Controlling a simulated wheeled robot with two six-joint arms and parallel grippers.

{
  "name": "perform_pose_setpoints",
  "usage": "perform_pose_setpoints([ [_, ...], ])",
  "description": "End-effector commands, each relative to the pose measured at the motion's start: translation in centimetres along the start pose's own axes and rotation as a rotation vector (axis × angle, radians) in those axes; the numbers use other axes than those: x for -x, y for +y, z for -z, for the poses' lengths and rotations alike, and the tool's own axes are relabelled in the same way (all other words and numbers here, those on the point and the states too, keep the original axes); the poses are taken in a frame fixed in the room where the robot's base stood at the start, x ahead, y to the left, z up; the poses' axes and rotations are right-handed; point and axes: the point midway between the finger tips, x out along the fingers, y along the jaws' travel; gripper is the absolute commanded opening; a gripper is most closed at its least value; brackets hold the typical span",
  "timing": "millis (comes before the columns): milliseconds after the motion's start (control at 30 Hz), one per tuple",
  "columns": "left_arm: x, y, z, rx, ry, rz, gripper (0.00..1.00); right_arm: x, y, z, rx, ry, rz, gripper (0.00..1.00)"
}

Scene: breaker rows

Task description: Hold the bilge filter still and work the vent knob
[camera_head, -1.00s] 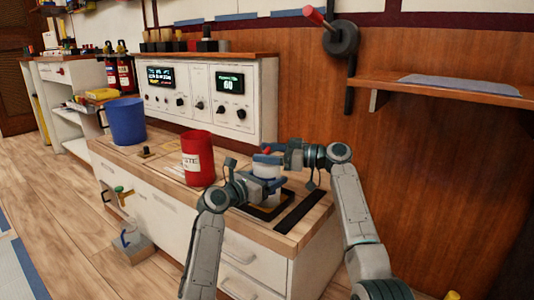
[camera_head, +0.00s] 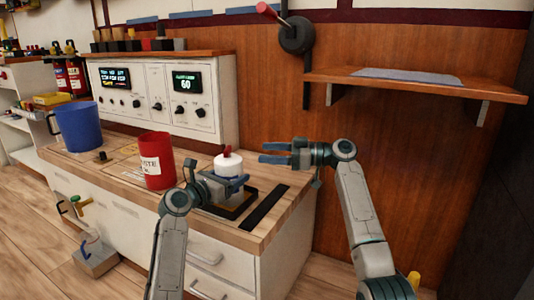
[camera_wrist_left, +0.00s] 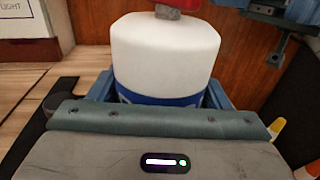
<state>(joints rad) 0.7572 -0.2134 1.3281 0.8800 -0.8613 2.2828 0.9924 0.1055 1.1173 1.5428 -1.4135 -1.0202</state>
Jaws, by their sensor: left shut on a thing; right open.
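The bilge filter (camera_head: 229,164) is a white cylinder with a blue lower band, standing upright on the wooden counter by a black frame. The red vent knob (camera_head: 227,151) sits on its top; in the left wrist view its lower part shows at the top edge. My left gripper (camera_head: 238,184) is shut around the filter's body. The left wrist view shows the filter's white top (camera_wrist_left: 165,50) close up between the fingers. My right gripper (camera_head: 273,153) is open and empty, to the right of the knob and apart from it.
A black strip (camera_head: 264,208) lies on the counter at right. A control panel (camera_head: 160,92) stands behind. A wooden shelf (camera_head: 420,86) juts from the wall at right.

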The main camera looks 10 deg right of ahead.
Motion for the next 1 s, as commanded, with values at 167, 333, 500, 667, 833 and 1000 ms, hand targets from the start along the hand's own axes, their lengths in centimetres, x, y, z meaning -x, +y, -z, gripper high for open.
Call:
perform_pose_setpoints([
  [167,0.0,0.0,0.0,0.000,0.000,-0.001,0.29,0.0,0.0,0.0,0.000,0.000,0.000,0.69],
  [333,0.0,0.0,0.0,0.000,0.000,-0.001,0.29,0.0,0.0,0.0,0.000,0.000,0.000,0.69],
  [500,0.0,0.0,0.0,-0.001,0.000,-0.001,0.97,0.0,0.0,0.0,0.000,0.000,0.000,0.69],
  [667,0.0,0.0,0.0,0.000,0.000,0.000,0.97,0.0,0.0,0.0,0.000,0.000,0.000,0.69],
  [833,0.4,0.1,0.0,-0.001,0.000,-0.001,0.97,0.0,0.0,0.0,0.000,0.000,0.000,0.69],
  [1000,2.7,0.1,0.1,-0.002,0.000,-0.003,0.97,0.0,0.0,0.0,0.000,0.000,0.000,0.69],
])
